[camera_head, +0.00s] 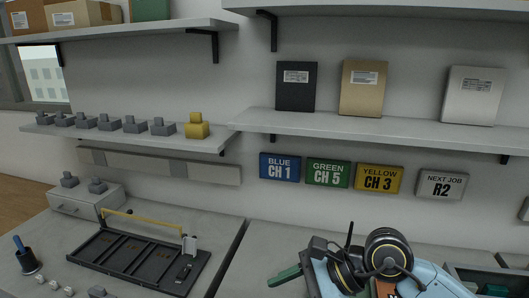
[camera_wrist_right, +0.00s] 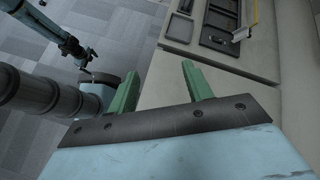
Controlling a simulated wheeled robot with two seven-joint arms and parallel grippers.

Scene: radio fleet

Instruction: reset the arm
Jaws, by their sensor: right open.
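My right gripper (camera_wrist_right: 158,83) shows in the wrist view with its two green fingers spread apart and nothing between them. In the head view the right arm (camera_head: 425,275) comes in from the lower right, and a green finger of its gripper (camera_head: 288,276) points left above the bench. My left arm does not show in the head view. In the wrist view, what looks like my left arm (camera_wrist_right: 45,25) hangs at the upper left over the floor; its end is too small and dark to read.
A black tray (camera_head: 115,265) with a yellow bar lies left of the right gripper. A small drawer box (camera_head: 75,205) stands behind it. A shelf (camera_head: 110,137) holds grey blocks and one yellow block (camera_head: 196,127). Channel signs (camera_head: 328,172) hang on the wall. Bench between tray and gripper is clear.

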